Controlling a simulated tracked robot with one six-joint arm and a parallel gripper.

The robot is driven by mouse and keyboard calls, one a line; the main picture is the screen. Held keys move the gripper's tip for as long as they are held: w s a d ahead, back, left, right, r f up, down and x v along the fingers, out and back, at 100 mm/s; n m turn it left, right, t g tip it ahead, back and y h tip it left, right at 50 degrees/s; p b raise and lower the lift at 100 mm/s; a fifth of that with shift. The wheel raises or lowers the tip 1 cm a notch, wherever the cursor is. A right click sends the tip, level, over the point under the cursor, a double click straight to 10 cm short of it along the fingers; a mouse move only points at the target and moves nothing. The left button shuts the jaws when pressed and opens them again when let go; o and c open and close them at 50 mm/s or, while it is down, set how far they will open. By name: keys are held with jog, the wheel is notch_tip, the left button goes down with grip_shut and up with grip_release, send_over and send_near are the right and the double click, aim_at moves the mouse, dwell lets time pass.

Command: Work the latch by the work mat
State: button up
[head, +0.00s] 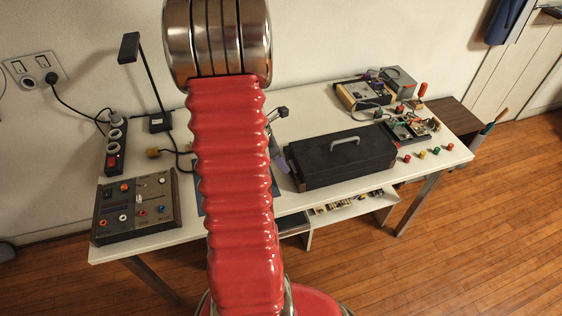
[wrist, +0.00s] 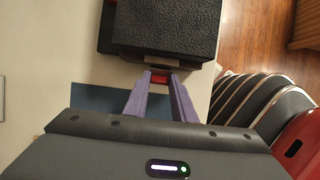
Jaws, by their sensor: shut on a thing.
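The black case (head: 340,158) with a grey handle lies closed on the white table; its textured top and near edge fill the upper middle of the wrist view (wrist: 165,28). A small red latch (wrist: 160,72) shows at that edge. My gripper (wrist: 160,80) has its purple fingers on either side of the latch and is shut on it. The blue work mat (wrist: 95,97) lies beside the case, left of the fingers; in the head view my red arm covers most of it. My arm also hides the latch and most of my gripper there.
A control panel (head: 138,204), a power strip (head: 115,147) and a dark lamp (head: 140,80) stand on the left of the table (head: 150,240). Electronic boxes (head: 363,92) and several coloured knobs lie to the right. A shelf with small parts hangs below the front edge.

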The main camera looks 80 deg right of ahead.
jog(key=c, duration=0.4)
jog(key=shift+o, duration=0.2)
jog(key=shift+s, duration=0.15)
jog(key=shift+s+d+r+t+y, duration=0.1)
jog(key=shift+s+d+t+y, duration=0.05)
jog(key=shift+s+t+y, duration=0.2)
jog(key=shift+s+d+r+t+y, duration=0.15)
jog(key=shift+s+t, duration=0.1)
jog(key=shift+t, duration=0.2)
jog(key=shift+s+d+t+y, duration=0.35)
jog(key=shift+s+t+y, duration=0.3)
jog(key=shift+t, duration=0.45)
jog(key=shift+r, duration=0.1)
jog(key=o, duration=1.1)
jog(key=shift+c, duration=0.2)
jog(key=shift+d, duration=0.1)
